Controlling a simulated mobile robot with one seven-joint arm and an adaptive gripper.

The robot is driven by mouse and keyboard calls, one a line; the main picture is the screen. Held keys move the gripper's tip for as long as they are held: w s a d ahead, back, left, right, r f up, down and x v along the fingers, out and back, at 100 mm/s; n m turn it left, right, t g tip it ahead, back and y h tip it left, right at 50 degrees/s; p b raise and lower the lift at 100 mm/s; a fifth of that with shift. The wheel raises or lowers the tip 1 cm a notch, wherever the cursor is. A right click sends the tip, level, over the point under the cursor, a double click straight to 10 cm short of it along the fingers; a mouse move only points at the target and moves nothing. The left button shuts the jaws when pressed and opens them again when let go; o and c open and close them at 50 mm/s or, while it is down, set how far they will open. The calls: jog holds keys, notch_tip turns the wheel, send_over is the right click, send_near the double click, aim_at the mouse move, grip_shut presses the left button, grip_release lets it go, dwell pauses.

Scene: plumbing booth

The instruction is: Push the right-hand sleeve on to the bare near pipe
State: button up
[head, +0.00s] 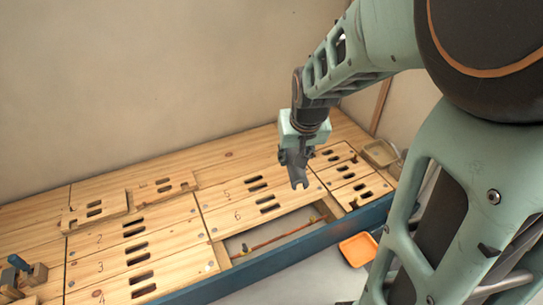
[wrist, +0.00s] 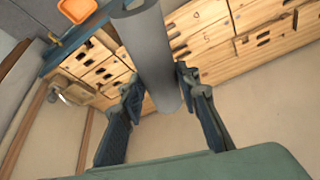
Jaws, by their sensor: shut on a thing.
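My gripper (head: 294,152) hangs above the plank floor, right of centre in the head view. It is shut on a grey tube-shaped sleeve (head: 298,178), held clear of the boards. A bare copper-coloured pipe (head: 275,241) lies in the open gap in the boards, below and nearer than the sleeve. Fittings show near the pipe's ends. I cannot make out another sleeve.
Numbered slotted boards (head: 130,250) surround the gap, and two loose boards (head: 95,209) lie on top at the left. A blue edge (head: 290,240) runs along the front. An orange tray (head: 358,249), a beige tray (head: 380,152) and a blue tool (head: 19,263) stand around.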

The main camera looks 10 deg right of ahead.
jog(key=shift+s+f, duration=0.1)
jog(key=shift+f, duration=0.35)
jog(key=shift+a, duration=0.1)
jog(key=shift+r, duration=0.3)
